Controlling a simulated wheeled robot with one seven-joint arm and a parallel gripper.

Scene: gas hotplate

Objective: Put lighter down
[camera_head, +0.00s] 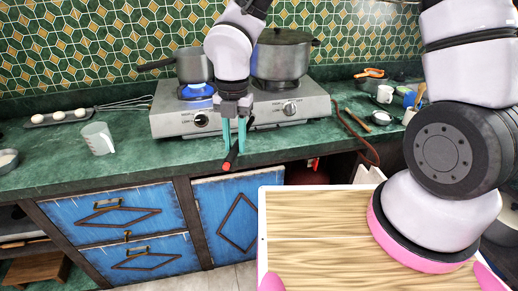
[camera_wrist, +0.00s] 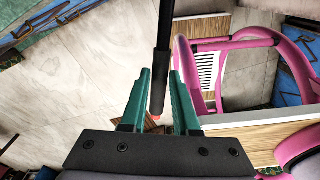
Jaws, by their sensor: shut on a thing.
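The lighter (camera_head: 230,159) is a thin dark stick with a red end. My gripper (camera_head: 234,140) is shut on it, with teal fingers pointing down in front of the gas hotplate (camera_head: 175,125). The lighter is near the front edge of the green counter (camera_head: 270,143), and its red end points toward the camera. In the wrist view the black lighter (camera_wrist: 164,45) runs away between my gripper's fingers (camera_wrist: 160,80), over the floor. The fingers partly hide it in the head view.
A blue flame burns under the left pot (camera_head: 195,66); a larger pot (camera_head: 283,55) stands on the right burner. Eggs in a tray (camera_head: 60,117), a whisk (camera_head: 125,103) and a measuring cup (camera_head: 98,138) lie left. Counter between cup and hotplate is clear.

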